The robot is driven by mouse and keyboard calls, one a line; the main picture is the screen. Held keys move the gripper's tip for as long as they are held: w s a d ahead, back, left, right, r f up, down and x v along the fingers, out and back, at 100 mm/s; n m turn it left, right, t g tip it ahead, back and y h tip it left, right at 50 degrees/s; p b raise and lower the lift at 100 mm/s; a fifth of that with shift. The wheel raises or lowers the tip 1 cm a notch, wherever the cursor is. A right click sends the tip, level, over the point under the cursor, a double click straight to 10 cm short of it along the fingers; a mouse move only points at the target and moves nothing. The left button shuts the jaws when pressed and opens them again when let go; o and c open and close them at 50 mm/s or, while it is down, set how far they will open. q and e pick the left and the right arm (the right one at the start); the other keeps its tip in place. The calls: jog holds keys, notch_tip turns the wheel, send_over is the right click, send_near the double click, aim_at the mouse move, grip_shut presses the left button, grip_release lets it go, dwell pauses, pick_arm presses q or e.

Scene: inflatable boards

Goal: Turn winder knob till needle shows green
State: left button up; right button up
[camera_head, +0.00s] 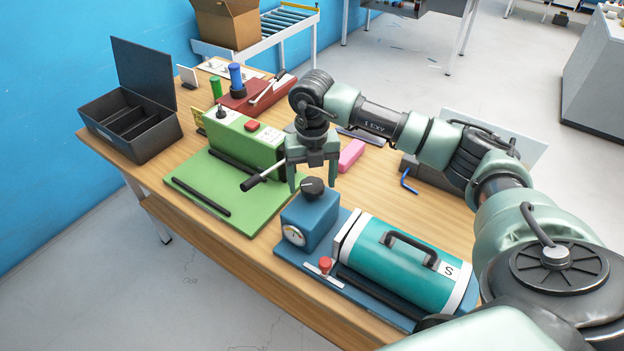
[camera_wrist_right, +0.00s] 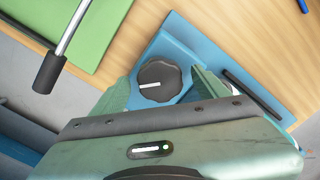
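The black winder knob (camera_head: 313,188) sits on top of a blue box (camera_head: 311,222) on a blue base plate. In the right wrist view the knob (camera_wrist_right: 159,82) shows a white pointer line. A round white gauge (camera_head: 293,235) is on the box's front; its needle and colours are too small to read. My right gripper (camera_head: 312,186) points down at the knob, its two fingers apart on either side of it. I cannot tell whether they touch it. My left gripper is not in view.
A teal cylinder (camera_head: 398,262) with a black handle lies beside the blue box, with a red knob (camera_head: 325,264) in front. A green unit (camera_head: 243,138) with a lever stands left. A black open case (camera_head: 130,125), pink block (camera_head: 351,155) and blue hex key (camera_head: 407,181) are on the table.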

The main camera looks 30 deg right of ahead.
aim_at(312, 184)
notch_tip(312, 184, up, 6)
jog(key=shift+r+b, duration=0.25)
jog(key=shift+b, duration=0.7)
jog(key=shift+r, duration=0.65)
